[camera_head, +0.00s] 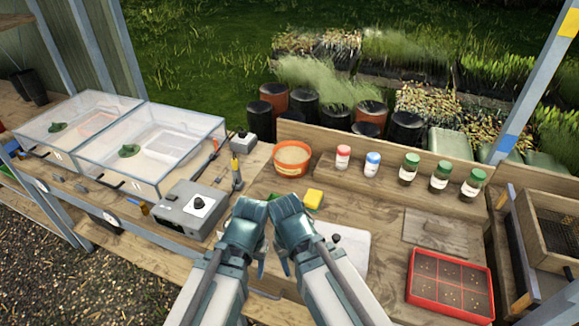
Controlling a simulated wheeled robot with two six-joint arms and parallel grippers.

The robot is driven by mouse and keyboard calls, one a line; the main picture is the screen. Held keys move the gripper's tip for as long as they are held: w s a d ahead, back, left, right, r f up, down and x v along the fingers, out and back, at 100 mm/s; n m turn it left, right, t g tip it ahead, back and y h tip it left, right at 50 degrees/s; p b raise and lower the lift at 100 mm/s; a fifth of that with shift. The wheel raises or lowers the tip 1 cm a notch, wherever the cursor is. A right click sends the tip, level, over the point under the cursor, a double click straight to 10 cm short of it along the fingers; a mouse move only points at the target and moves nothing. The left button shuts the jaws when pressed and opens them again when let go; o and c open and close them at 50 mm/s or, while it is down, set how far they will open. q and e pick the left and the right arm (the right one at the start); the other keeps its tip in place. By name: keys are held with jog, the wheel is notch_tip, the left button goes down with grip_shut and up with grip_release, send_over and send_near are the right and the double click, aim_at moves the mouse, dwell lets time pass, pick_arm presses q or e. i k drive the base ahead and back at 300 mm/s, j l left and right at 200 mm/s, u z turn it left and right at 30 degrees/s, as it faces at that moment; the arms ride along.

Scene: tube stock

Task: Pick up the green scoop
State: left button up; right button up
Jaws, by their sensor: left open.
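A grey control box (187,218) stands left of my arms. A pale board (352,250) lies right of my grippers, and a red seed tray (450,285) farther right.

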aim_at(273, 197)
jog(key=k+z, duration=0.25)
jog(key=z, duration=0.2)
jog(key=k+l+z, duration=0.1)
jog(key=z, duration=0.4)
jog(key=k+l+z, duration=0.2)
jog(key=z, duration=0.25)
jog(key=k+l, duration=0.05)
jog(key=k, duration=0.05)
